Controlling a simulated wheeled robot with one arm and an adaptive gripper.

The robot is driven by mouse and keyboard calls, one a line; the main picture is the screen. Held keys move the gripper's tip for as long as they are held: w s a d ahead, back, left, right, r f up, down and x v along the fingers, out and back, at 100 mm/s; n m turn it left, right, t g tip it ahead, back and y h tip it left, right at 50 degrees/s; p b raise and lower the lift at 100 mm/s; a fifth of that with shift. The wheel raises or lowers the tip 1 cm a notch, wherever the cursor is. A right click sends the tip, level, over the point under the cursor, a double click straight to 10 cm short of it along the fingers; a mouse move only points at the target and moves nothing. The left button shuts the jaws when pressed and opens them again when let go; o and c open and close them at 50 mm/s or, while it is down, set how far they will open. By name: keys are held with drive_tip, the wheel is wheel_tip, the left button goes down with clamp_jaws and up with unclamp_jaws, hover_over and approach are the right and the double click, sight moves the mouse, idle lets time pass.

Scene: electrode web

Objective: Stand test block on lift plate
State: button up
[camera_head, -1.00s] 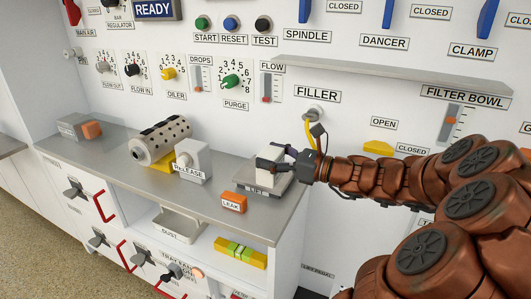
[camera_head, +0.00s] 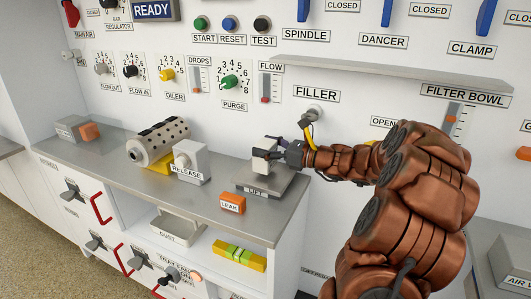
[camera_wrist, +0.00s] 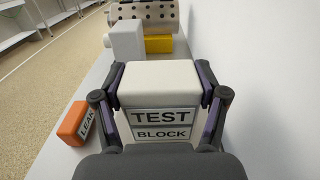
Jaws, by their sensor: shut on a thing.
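The test block (camera_wrist: 160,82), a pale block with a dark-lettered label, sits between my gripper's fingers in the wrist view. My gripper (camera_wrist: 160,100) is shut on it from both sides. In the head view the white block (camera_head: 261,164) is upright at the fingertips of my gripper (camera_head: 272,150), over the grey lift plate (camera_head: 277,184). The block overlaps the back part of the plate in the picture. I cannot tell whether its bottom touches the plate. The plate is hidden in the wrist view.
The orange LEAK block (camera_head: 232,203) stands left of the plate at the counter's front. The RELEASE box (camera_head: 193,160) and a perforated cylinder (camera_head: 165,137) are further left. The FILLER nozzle (camera_head: 311,115) with its yellow hose hangs close above my gripper. A shelf (camera_head: 400,73) juts from the wall.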

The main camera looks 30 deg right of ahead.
drive_tip(key=shift+f, duration=0.6)
drive_tip(key=shift+f, duration=0.15)
drive_tip(key=o, duration=1.4)
drive_tip(key=shift+s+d+r, duration=0.2)
drive_tip(key=shift+s, duration=0.15)
drive_tip(key=p+v, duration=0.2)
drive_tip(key=v, duration=0.9)
drive_tip(key=shift+s+d+f, duration=0.1)
